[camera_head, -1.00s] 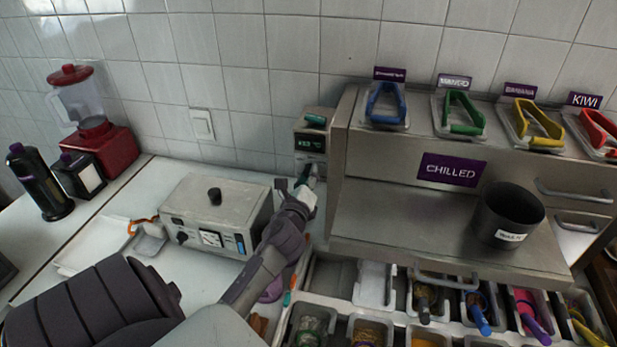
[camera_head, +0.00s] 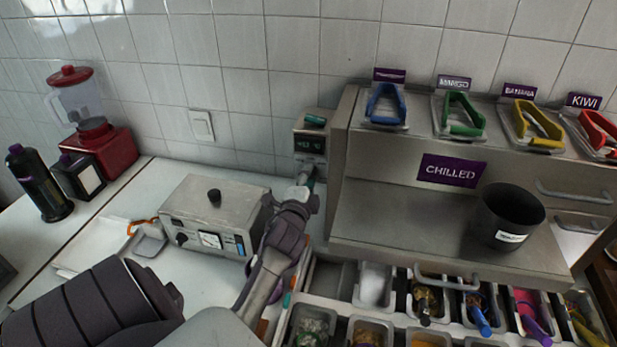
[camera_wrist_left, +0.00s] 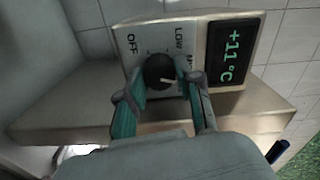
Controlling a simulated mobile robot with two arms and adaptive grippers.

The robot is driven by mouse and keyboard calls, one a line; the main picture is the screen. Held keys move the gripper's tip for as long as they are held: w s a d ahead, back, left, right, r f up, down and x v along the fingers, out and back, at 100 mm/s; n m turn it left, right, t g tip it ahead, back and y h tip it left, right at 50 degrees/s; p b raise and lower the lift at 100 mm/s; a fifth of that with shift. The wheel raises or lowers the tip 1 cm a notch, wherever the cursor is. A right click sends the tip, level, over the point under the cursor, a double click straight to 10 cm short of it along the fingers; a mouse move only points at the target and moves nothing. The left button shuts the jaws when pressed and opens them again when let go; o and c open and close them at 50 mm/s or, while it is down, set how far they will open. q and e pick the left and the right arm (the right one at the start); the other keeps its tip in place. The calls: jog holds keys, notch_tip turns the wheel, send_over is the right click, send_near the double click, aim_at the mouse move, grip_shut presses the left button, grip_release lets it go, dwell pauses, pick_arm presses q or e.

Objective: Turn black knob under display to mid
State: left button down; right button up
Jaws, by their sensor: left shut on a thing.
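The black knob (camera_wrist_left: 160,71) is on a pale panel marked OFF and LOW, with a further label partly hidden by a finger. Its white pointer line points to the right, toward that partly hidden label. The display (camera_wrist_left: 233,52) beside it reads +11 °C in green; it also shows in the head view (camera_head: 309,143). My left gripper (camera_wrist_left: 161,88) has a fingertip on either side of the knob and is shut on it. In the head view my left gripper (camera_head: 304,176) is at the unit's front below the display, and the knob is hidden there. My right gripper is not in view.
The steel chilled cabinet (camera_head: 395,210) stands close on the right, with a black cup (camera_head: 509,216) on its ledge. A grey box with knobs (camera_head: 210,213) is to the left. Topping trays (camera_head: 372,325) lie in front.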

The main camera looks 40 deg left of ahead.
pick_arm(q)
jog(key=shift+n, duration=1.9)
jog(key=c, duration=0.8)
grip_release()
jog(key=shift+o, duration=0.2)
jog(key=v, duration=1.2)
